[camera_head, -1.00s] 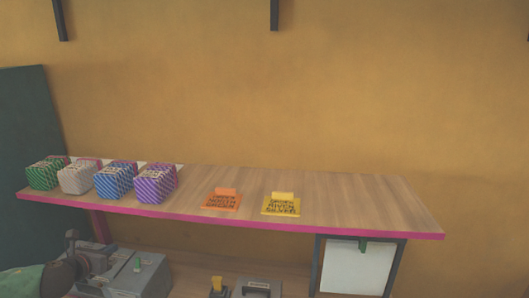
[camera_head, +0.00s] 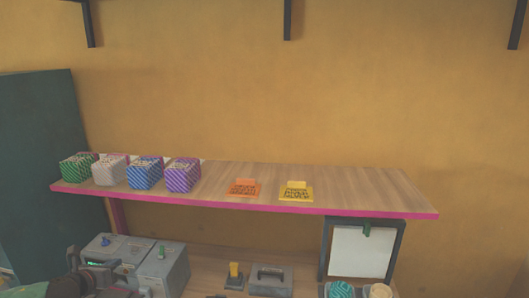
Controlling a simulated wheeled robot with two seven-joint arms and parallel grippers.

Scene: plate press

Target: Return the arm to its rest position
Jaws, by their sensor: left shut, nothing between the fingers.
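My left arm comes in low from the left edge. My right gripper is out of view.
A wooden shelf (camera_head: 370,190) with a pink edge holds several patterned boxes (camera_head: 183,176), an orange plate (camera_head: 244,188) and a yellow plate (camera_head: 296,193). Below are a grey case (camera_head: 270,281), a framed white board (camera_head: 360,252), a teal item (camera_head: 340,290) and a cream item (camera_head: 380,291).

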